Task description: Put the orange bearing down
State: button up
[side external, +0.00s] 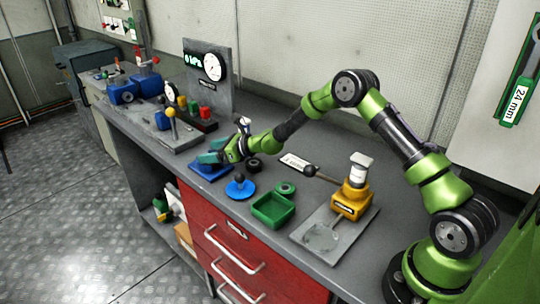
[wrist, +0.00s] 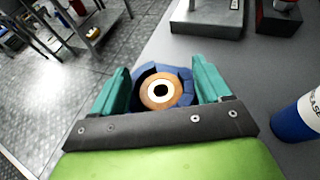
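The orange bearing (wrist: 161,91), a ring with a pale inner face and a dark bore, shows between my fingers in the wrist view. It appears to lie in or over a blue tray (wrist: 144,74), whose edge shows around it. In the side view the blue tray (side external: 211,174) lies near the bench's front edge, and my gripper (side external: 208,157) reaches down over it. The teal fingers stand apart, with blue visible between each finger and the bearing, so my gripper (wrist: 162,86) looks open. The bearing is hidden in the side view.
A dark ring (side external: 254,164), a blue disc with a black knob (side external: 240,187), a green tray (side external: 273,211) and a green ring (side external: 285,188) lie nearby. A blue-and-white can (wrist: 298,122) stands close on the right in the wrist view. The gauge panel (side external: 208,75) stands behind.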

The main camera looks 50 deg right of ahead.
jog(key=shift+s+a+f, duration=0.25)
jog(key=shift+a+f, duration=0.2)
jog(key=shift+f, duration=0.05)
jog(key=shift+r, duration=0.45)
jog(key=r+v, duration=0.1)
jog(key=v, duration=1.1)
jog(key=s+a+r+n+g+y, duration=0.2)
jog(key=s+a+r+n+g, duration=0.3)
jog(key=s+a+r+n, duration=0.75)
jog(key=s+d+r+n+h, duration=0.1)
jog(key=s+d+n+h, duration=0.2)
jog(key=s+n, duration=0.4)
jog(key=s+d+r+n+h, duration=0.2)
jog(key=s+n, duration=0.5)
jog(key=s, duration=0.5)
jog(key=shift+s+d+h, duration=0.2)
jog(key=shift+d+h, duration=0.3)
jog(key=shift+d, duration=0.2)
